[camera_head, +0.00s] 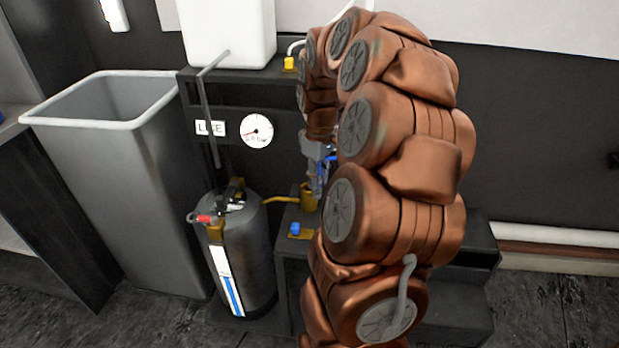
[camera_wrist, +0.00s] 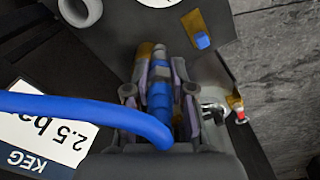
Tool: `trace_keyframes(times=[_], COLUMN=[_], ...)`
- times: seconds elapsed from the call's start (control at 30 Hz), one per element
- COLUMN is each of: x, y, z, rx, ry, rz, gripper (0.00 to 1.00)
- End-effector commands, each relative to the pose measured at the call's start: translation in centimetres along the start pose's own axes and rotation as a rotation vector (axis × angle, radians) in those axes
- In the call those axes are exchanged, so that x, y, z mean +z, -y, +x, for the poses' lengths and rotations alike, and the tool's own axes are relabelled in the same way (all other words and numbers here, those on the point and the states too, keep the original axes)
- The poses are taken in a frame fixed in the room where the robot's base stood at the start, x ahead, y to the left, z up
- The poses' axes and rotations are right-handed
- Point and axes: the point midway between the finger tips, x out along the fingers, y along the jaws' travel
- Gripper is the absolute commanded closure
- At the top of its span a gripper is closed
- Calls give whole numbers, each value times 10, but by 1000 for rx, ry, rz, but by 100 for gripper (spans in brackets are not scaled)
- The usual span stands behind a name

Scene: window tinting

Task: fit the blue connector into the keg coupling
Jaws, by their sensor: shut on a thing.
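The blue connector (camera_wrist: 162,100) sits between the two fingers of my gripper (camera_wrist: 160,78) in the wrist view. My gripper is shut on it, and its grey front end points to the top of that view. A brass fitting, apparently the keg coupling (camera_head: 308,197), stands upright on the dark stand in the head view. In the wrist view the coupling (camera_wrist: 146,49) shows just left of the connector's front end. In the head view my gripper (camera_head: 320,183) is just above and right of the coupling, partly hidden by my arm. I cannot tell whether the connector touches the coupling.
A blue hose (camera_wrist: 85,108) crosses the wrist view. A dark keg (camera_head: 245,262) with a red-tipped part stands left of the stand, beside a grey bin (camera_head: 120,180). A small blue piece (camera_head: 295,228) sits on a brass plate. A gauge (camera_head: 257,131) hangs behind.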

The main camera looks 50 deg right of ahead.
Motion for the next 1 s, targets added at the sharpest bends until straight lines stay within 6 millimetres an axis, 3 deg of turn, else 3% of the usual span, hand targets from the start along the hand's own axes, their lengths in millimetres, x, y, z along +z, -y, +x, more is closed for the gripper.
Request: trace_keyframes(times=[0.2, 0.4, 0.57, 0.83, 1.0], x=[-28, -44, -47, -46, -46], y=[-15, -23, -25, -24, -24], z=[4, 6, 8, 39, 41], rx=[0, -2, -2, -4, -2], ry=[2, 3, 3, 6, 3], rz=[-1, 0, 0, -1, -1], gripper=[100, 100, 100, 100, 100])
